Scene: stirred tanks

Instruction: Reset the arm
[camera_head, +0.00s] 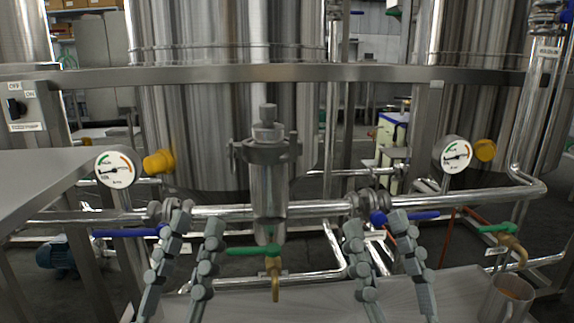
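My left gripper (192,229) comes up from the bottom of the picture, left of the middle. Its two grey jointed fingers stand apart with nothing between them. My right gripper (375,229) comes up from the bottom, right of the middle. Its fingers are also apart and hold nothing. Both point up in front of the horizontal steel pipe (325,207). A metal filter housing (268,185) stands between the two grippers. I cannot tell whether any finger touches the pipe or the blue valve handle (418,215) behind the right gripper.
Pressure gauges stand at left (115,169) and right (454,153). A green-handled tap (272,255) hangs between my grippers. Another blue handle (125,233) is at left. A metal mug (505,298) stands at bottom right. Large steel tanks (230,110) fill the background.

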